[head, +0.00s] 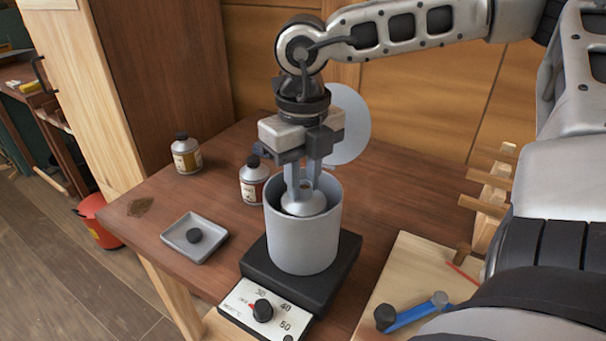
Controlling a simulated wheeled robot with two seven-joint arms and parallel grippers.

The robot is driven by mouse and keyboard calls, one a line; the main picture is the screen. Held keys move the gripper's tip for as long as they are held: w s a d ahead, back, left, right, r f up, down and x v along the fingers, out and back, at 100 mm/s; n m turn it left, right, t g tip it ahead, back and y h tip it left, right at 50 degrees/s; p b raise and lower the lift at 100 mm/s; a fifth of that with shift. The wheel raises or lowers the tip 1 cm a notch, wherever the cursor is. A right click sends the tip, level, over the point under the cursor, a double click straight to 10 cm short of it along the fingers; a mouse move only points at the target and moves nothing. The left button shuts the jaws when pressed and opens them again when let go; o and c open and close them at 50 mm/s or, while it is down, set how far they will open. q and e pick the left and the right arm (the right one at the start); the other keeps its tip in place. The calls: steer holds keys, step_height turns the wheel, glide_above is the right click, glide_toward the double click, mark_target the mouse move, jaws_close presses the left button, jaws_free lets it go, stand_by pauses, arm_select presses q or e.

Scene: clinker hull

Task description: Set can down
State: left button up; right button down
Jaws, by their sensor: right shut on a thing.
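My right gripper (303,188) points straight down and is shut on a silver can (303,208) with a sloped, domed top. The can is inside a tall grey cylindrical pot (304,243), its top around the level of the rim. The pot's wall hides the can's lower part, so I cannot tell whether it touches the bottom. The pot stands on a black heater base (349,255) with a numbered dial panel (265,309) in front. My left gripper is out of view.
A round grey disc (352,126) stands upright behind the gripper. Two labelled bottles, one amber (186,156) and one red-labelled (253,186), stand left. A grey tray (188,248) holds a dark knob. A wooden board (415,265) with a blue-handled tool (412,315) lies right.

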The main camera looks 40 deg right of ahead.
steer(key=shift+f+b, duration=0.35)
steer(key=shift+b, duration=0.15)
steer(key=shift+f+b, duration=0.3)
steer(key=shift+b, duration=0.2)
steer(key=shift+r, duration=0.1)
steer(key=c, duration=1.2)
jaws_free()
steer(key=shift+c, duration=0.2)
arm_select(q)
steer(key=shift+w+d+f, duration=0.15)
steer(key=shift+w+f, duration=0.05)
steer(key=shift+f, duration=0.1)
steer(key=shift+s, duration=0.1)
arm_select(e)
steer(key=shift+r, duration=0.1)
